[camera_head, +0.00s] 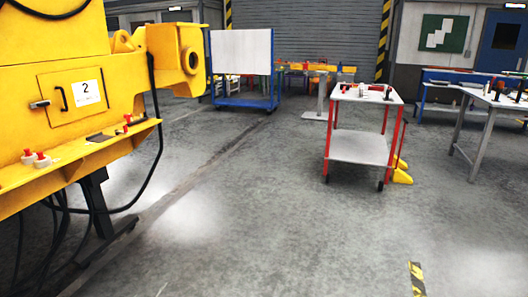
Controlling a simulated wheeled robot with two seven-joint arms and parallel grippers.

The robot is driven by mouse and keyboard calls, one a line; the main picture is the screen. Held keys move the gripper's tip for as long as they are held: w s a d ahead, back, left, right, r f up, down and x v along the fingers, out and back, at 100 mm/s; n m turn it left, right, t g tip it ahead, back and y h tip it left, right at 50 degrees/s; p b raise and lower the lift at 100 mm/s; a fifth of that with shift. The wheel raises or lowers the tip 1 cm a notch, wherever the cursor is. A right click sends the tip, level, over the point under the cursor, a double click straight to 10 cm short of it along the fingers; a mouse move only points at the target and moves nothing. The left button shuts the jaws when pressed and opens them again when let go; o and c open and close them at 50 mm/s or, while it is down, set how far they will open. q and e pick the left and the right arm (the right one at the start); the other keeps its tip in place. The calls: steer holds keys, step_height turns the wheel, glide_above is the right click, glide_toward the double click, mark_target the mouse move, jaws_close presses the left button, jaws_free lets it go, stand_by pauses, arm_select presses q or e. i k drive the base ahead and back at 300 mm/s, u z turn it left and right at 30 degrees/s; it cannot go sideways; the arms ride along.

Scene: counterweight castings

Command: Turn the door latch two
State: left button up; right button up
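A yellow casting (120,70) fills the left side of the head view. On its face is a small yellow door (72,110) with a white label reading "2" (87,94). A dark latch (40,104) sticks out at the door's left edge, roughly horizontal. A black curved pull handle (60,99) is beside it on the door. The door looks shut. Neither of my grippers shows in this view.
A yellow ledge (80,165) below the door holds red-and-white knobs (37,159) and small dark parts. Black cables hang beneath. A red-legged cart (360,148) and a blue-framed board trolley (243,60) stand farther back. The middle floor (240,220) is clear.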

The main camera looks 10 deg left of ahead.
mark_target(41, 104)
steer(key=u, duration=0.45)
steer(key=i, duration=2.5)
steer(key=u, duration=1.7)
steer(key=i, duration=1.2)
steer(key=u, duration=1.65)
steer(key=i, duration=0.25)
steer(key=u, duration=0.05)
